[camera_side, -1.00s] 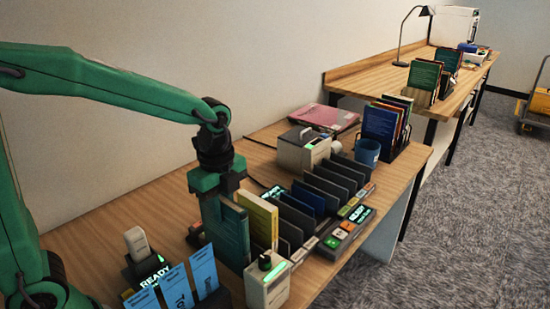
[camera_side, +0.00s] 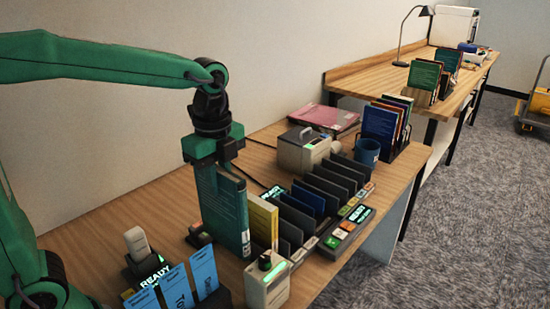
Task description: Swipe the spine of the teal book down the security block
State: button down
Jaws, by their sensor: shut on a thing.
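The teal book (camera_side: 226,212) stands upright in my gripper (camera_side: 214,160), which is shut on its upper part. Its lower end is near the front end of the sorter row, beside a yellow book (camera_side: 263,220). Whether its bottom edge touches anything is hard to tell. A cream block with a green light strip and a dark knob (camera_side: 267,287) stands just in front of the book, to its lower right. It may be the security block, but no label confirms this. The book appears apart from it.
Dark sorter dividers (camera_side: 325,185) run back to the right, alongside a lit button panel (camera_side: 347,226). A grey-beige machine (camera_side: 303,150) and a blue mug (camera_side: 367,150) stand behind. Blue cards (camera_side: 178,287) and a small reader (camera_side: 139,245) are at the lower left.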

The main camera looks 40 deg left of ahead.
jog(key=shift+r, duration=2.4)
